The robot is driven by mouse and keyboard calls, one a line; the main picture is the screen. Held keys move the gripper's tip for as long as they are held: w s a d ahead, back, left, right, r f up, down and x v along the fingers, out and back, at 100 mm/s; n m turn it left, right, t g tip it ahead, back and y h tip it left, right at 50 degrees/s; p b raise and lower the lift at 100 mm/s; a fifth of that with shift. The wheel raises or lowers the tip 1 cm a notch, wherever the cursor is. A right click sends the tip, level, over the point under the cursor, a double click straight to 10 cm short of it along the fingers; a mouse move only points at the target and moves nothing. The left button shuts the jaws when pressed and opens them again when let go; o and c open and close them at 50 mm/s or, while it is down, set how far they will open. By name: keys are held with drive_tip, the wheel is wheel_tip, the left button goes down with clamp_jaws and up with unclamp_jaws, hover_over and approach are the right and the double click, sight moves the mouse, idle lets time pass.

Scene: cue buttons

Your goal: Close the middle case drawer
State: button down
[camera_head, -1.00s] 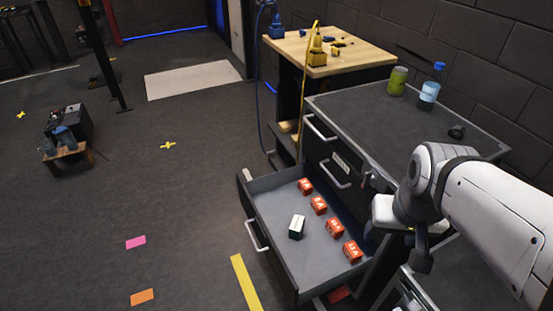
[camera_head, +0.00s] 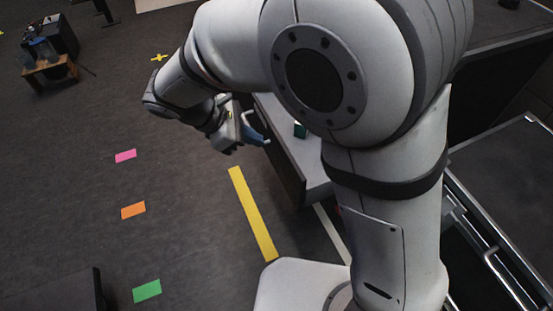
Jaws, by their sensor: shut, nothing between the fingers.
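The open case drawer (camera_head: 317,180) is pulled out of the dark cabinet, and my arm hides much of it. Its dark front (camera_head: 276,150) faces left. A small green box (camera_head: 300,130) shows inside the drawer. My gripper (camera_head: 254,135), with blue fingers, is shut and empty at the outer side of the drawer front, close to the handle (camera_head: 248,118). I cannot tell whether it touches the handle or the front. The cabinet's other drawers are hidden behind my arm.
A yellow strip (camera_head: 252,213) and pink (camera_head: 125,156), orange (camera_head: 133,210) and green (camera_head: 147,291) patches mark the floor. The floor left of the drawer is mostly clear. A metal-framed unit (camera_head: 497,285) stands at the right. A dark object (camera_head: 55,292) edges in at lower left.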

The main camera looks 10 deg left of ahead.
drive_tip(key=s+a+f+n+t+b, duration=0.2)
drive_tip(key=a+f+n, duration=0.1)
drive_tip(key=a+f, duration=0.2)
drive_tip(key=b+x, duration=0.1)
drive_tip(key=x, duration=0.3)
drive_tip(key=d+r+b+x, duration=0.1)
drive_tip(key=b+x, duration=0.1)
drive_tip(key=x, duration=0.2)
drive_tip(key=d+r+b+x, duration=0.1)
drive_tip(key=b+x, duration=0.1)
drive_tip(key=x, duration=0.2)
drive_tip(key=shift+w+d, duration=0.1)
drive_tip(key=shift+w, duration=0.4)
